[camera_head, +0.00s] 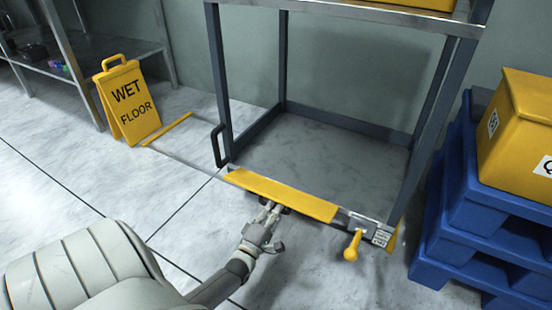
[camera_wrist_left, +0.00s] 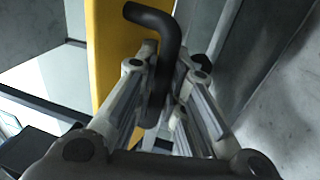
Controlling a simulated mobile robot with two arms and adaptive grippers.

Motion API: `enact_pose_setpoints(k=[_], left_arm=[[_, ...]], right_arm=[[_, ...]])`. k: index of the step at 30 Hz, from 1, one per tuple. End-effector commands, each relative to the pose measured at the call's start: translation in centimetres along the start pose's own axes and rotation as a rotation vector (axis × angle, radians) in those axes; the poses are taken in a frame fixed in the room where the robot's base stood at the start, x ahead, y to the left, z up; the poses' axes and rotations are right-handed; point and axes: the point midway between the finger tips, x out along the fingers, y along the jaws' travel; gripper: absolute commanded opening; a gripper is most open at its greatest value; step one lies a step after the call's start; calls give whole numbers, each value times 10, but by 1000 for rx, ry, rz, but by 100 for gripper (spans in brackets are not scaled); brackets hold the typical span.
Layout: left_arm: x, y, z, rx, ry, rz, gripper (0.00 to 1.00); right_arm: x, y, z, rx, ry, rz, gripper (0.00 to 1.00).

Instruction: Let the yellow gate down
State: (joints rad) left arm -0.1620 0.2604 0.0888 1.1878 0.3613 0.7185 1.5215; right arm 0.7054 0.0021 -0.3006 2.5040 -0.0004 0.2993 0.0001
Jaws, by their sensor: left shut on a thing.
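The yellow gate (camera_head: 280,195) is a flat bar across the front of the grey metal frame (camera_head: 216,90), low down near the floor. My left gripper (camera_head: 266,214) is at the gate's near side, around its middle. In the left wrist view my left gripper (camera_wrist_left: 157,105) is shut on a bent black handle (camera_wrist_left: 152,22) in front of the yellow gate (camera_wrist_left: 108,50). In the head view the gripper mostly hides this handle. A yellow lever (camera_head: 352,246) sticks out at the gate's right end, beside a small label. My right gripper is not in view.
A yellow wet floor sign (camera_head: 128,100) stands at the left. Stacked blue pallets (camera_head: 450,225) with a yellow box (camera_head: 515,130) stand close at the right. A black upright handle (camera_head: 217,145) is on the frame's left post. The tiled floor at front left is clear.

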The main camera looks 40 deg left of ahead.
Motion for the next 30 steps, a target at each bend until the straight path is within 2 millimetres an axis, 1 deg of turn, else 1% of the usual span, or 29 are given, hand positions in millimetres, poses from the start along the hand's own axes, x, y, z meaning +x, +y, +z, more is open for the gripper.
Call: enact_pose_setpoints(k=[1,7,23,24,28,29,30], left_arm=[[-1,-9,0,-7,1,19,0],[-1,-11,1,-7,1,76,0],[-1,-10,1,-7,0,99,0],[-1,-10,1,-7,0,99,14],[-1,-10,1,-5,0,99,30],[-1,-10,1,-5,0,100,33],[-1,-9,1,-4,0,101,33]], right_arm=[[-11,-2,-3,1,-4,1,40],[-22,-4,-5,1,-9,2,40],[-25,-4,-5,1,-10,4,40],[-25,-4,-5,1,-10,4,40],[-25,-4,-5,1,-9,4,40],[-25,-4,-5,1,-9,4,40],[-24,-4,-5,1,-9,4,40]])
